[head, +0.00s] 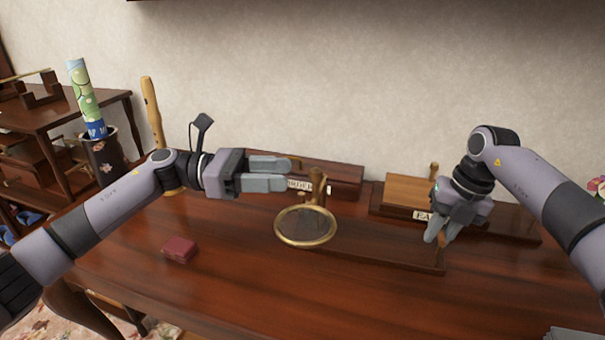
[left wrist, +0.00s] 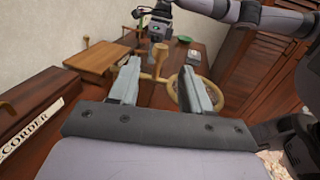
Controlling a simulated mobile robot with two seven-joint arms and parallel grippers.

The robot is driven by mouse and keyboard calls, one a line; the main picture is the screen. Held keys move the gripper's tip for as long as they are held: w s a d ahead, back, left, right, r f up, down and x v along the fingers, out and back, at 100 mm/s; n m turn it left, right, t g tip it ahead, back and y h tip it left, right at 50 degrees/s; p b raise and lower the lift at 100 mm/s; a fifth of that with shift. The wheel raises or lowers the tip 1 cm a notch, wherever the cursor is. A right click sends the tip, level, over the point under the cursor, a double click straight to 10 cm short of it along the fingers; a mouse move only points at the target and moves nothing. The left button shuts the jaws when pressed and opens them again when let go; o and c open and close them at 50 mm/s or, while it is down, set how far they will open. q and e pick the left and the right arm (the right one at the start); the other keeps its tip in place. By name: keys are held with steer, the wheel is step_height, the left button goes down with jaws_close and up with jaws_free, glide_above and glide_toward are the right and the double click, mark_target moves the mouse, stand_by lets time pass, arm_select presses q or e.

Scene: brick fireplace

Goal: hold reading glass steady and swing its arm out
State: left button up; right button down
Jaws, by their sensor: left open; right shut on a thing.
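The reading glass has a round brass-rimmed lens (head: 305,241), a wooden post (head: 317,187) and a long dark wooden base (head: 385,245) on the desk. The lens lies over the base's left part. My left gripper (head: 291,173) is open and empty, left of and above the post. In the left wrist view the post (left wrist: 160,62) shows between and beyond its fingers, and the ring (left wrist: 174,90) is partly hidden by the right finger. My right gripper (head: 434,238) is shut at the base's right end, pointing down; the exact contact is too small to see.
A wooden box with a recorder label (head: 345,178) stands behind the post. Another labelled wooden stand (head: 405,190) is behind my right gripper. A small red box (head: 179,249) lies at left. An upright recorder (head: 152,115) stands at the back left. The desk's front is clear.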

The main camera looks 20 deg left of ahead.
arm_select(q)
steer(key=shift+v, duration=2.3)
arm_select(e)
steer(key=c, duration=0.9)
jaws_free()
steer(key=shift+c, duration=0.2)
steer(key=shift+r, duration=0.15)
